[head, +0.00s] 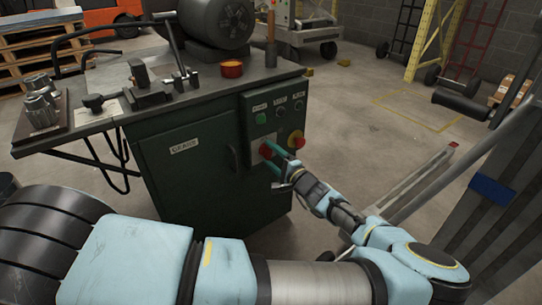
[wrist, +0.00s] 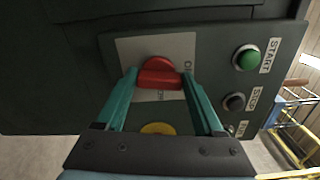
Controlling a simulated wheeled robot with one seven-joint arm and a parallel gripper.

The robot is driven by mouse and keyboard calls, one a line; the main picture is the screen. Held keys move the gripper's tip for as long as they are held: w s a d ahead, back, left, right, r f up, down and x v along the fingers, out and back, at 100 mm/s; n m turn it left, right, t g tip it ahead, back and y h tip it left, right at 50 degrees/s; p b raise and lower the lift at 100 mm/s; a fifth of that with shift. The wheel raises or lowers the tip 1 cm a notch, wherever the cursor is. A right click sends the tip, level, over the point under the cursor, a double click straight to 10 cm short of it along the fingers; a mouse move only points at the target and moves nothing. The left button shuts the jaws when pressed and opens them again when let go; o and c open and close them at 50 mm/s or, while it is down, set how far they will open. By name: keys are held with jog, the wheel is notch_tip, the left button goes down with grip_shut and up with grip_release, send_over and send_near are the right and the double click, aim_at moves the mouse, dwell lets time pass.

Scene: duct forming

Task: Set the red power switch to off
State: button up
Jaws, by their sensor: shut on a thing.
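The red power switch (head: 266,150) is a rotary knob on the front control panel of the green machine cabinet. In the wrist view the red switch (wrist: 158,75) has a raised handle bar lying across the picture, on a pale plate with partly hidden lettering. My gripper (head: 271,157) reaches it from the right. In the wrist view the teal fingers of my gripper (wrist: 160,76) are shut on the two ends of the handle bar. The switch's exact setting cannot be read.
A red emergency button on a yellow collar (head: 296,139) sits close to the right of the switch. A green START button (head: 261,118) and dark buttons are above. Tools and a red cup (head: 231,68) stand on the cabinet top.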

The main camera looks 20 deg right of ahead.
jog(key=shift+f+n, duration=0.1)
jog(key=shift+n, duration=0.9)
jog(key=shift+a, duration=0.1)
jog(key=o, duration=1.4)
jog(key=s, duration=0.3)
jog(key=s+d, duration=0.1)
jog(key=s, duration=0.3)
jog(key=s+d, duration=0.1)
jog(key=s, duration=0.2)
jog(key=shift+s+d, duration=0.1)
jog(key=shift+s, duration=0.2)
